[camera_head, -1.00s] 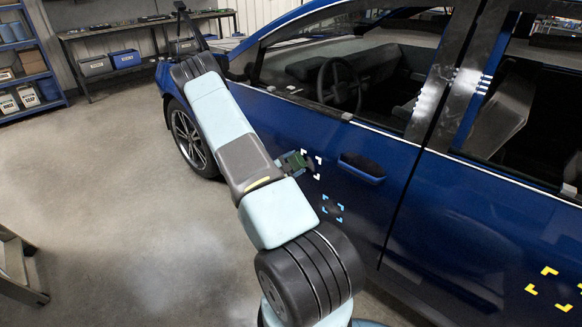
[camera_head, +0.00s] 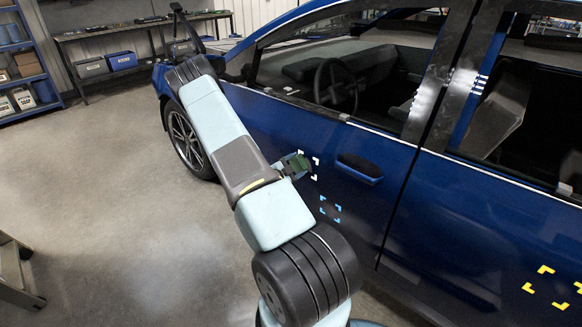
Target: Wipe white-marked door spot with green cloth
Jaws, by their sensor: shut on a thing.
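The blue car door (camera_head: 385,210) fills the right half of the view. White corner marks (camera_head: 314,166) frame a spot on it, left of the door handle. My gripper (camera_head: 297,166) is at the left side of the white marks, partly hidden behind my arm. It is shut on the green cloth (camera_head: 293,161), of which a small dark green part shows. The cloth is at or very close to the door surface; I cannot tell whether it touches. The left white corners are partly covered by the gripper and cloth.
Blue corner marks (camera_head: 330,209) lie just below the white ones. Yellow marks (camera_head: 553,287) are on the rear door. The door handle (camera_head: 360,169) sticks out to the right. A workbench (camera_head: 130,34) and blue shelf (camera_head: 27,65) stand behind. Floor on the left is mostly clear.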

